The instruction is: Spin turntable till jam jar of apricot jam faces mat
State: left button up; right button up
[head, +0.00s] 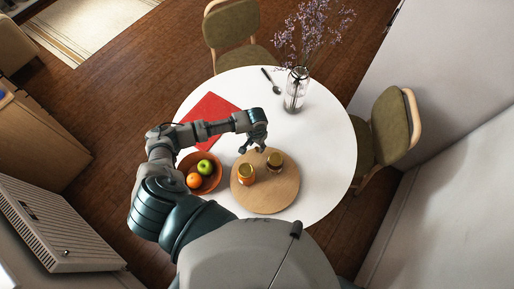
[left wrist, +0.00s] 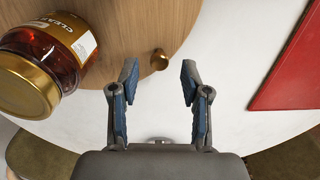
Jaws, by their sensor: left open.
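The round wooden turntable (head: 268,200) carries two jars. An orange jar (head: 246,175), its label too small to read, stands left of a darker jar (head: 275,163). In the left wrist view a gold-lidded amber jar (left wrist: 52,50), seemingly the darker one, has a label starting "CLEAR". The red mat (head: 210,107) lies on the table's far left; it also shows in the left wrist view (left wrist: 292,70). My left gripper (head: 252,148) is open and empty at the turntable's far edge.
A bowl (head: 211,184) with a green apple and oranges stands left of the turntable on the white table (head: 322,150). A glass vase (head: 295,92) with purple flowers and a dark spoon (head: 270,80) are at the back. The table's right side is clear. Chairs stand around.

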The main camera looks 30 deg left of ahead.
aim_at(257, 148)
pick_arm(q)
notch_tip(257, 148, down, 2)
jog(key=shift+a+f, duration=0.15)
jog(key=shift+f, duration=0.45)
jog(key=shift+d, duration=0.2)
jog(key=shift+c, duration=0.5)
grip_shut()
pick_arm(e)
jog(key=shift+a+f, duration=0.1)
jog(key=shift+a, duration=0.2)
pick_arm(q)
jog(key=shift+a, duration=0.1)
